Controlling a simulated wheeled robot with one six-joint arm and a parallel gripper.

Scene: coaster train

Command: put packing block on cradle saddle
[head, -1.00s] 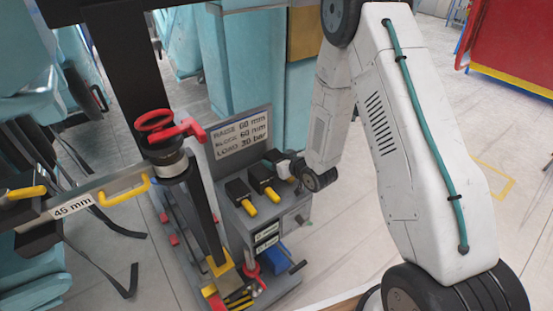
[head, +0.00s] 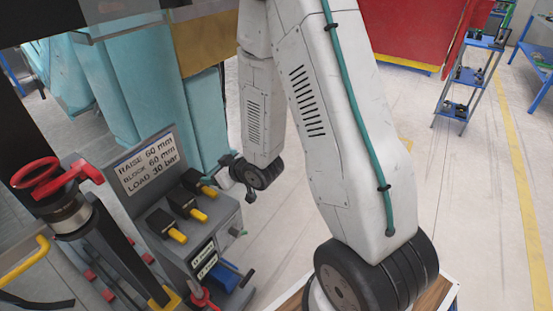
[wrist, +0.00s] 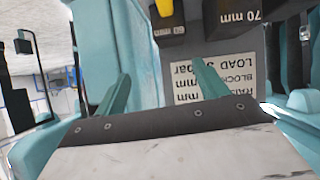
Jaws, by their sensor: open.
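Several black packing blocks with yellow handles stand on a grey stand in the head view: a front one (head: 163,222), a middle one (head: 184,203) and a far one (head: 195,180). In the wrist view, upside down, a block marked 60 mm (wrist: 171,30) with a yellow handle and a block marked 70 mm (wrist: 226,18) show at the top edge. My gripper (wrist: 162,88) is open, its two teal fingers apart with nothing between them. In the head view it is close to the far block, partly hidden by my wrist; I cannot tell whether they touch. I cannot clearly identify the cradle saddle.
A sign (head: 148,163) reading RAISE 60 mm, BLOCK 60 mm, LOAD 30 bar rises behind the blocks. A red handwheel (head: 50,178) on a post stands at left. A blue shelf rack (head: 468,80) stands far right. The floor at right is mostly clear.

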